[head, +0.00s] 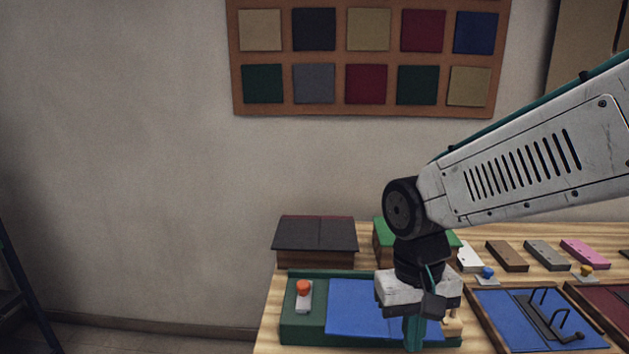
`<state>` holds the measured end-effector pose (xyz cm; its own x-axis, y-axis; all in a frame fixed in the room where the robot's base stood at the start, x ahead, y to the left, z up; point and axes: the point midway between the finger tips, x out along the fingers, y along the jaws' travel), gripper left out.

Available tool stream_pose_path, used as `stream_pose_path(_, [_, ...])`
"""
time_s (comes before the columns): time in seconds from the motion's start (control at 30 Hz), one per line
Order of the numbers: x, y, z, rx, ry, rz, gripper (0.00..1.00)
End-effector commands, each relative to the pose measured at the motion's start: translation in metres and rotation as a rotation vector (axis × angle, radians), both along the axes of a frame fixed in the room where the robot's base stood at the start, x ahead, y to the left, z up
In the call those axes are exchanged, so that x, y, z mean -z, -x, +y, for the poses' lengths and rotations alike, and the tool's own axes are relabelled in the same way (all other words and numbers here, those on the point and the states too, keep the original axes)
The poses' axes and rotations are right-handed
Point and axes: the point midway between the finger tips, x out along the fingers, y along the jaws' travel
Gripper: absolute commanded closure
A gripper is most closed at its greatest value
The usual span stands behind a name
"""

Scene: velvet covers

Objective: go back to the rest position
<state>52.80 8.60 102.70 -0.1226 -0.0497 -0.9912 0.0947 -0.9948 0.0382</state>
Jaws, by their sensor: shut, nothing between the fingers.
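My gripper (413,336) points down over the right part of a green tray or base (303,329) that bears a blue panel (358,308). Its teal fingers show close together at the bottom of the head view, shut and empty. The fingertips are near the picture's lower edge, and I cannot tell whether they touch the panel. My arm reaches in from the right, and its wrist hides part of the panel and the base's right side.
An orange-topped knob (303,289) stands on the base's left. Behind are a dark-lidded box (315,235) and a green-lidded box (383,232). Right are a blue tray with a handled tool (497,304) and several coloured blocks (546,255). A swatch board (340,54) hangs on the wall.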

Motion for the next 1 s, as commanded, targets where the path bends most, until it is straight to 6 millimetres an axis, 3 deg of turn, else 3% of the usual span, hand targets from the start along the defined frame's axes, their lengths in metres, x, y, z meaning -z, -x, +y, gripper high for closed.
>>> stream_pose_path(0.2, [-0.038,0.053,-0.061,-0.055,-0.036,-0.049,1.00])
stream_pose_path(0.4, [-0.057,0.095,-0.097,-0.009,-0.049,-0.137,1.00])
stream_pose_path(0.63, [-0.071,0.108,-0.115,0.080,-0.047,-0.236,1.00])
stream_pose_path(1.0, [-0.072,0.108,-0.117,0.092,-0.046,-0.240,1.00])
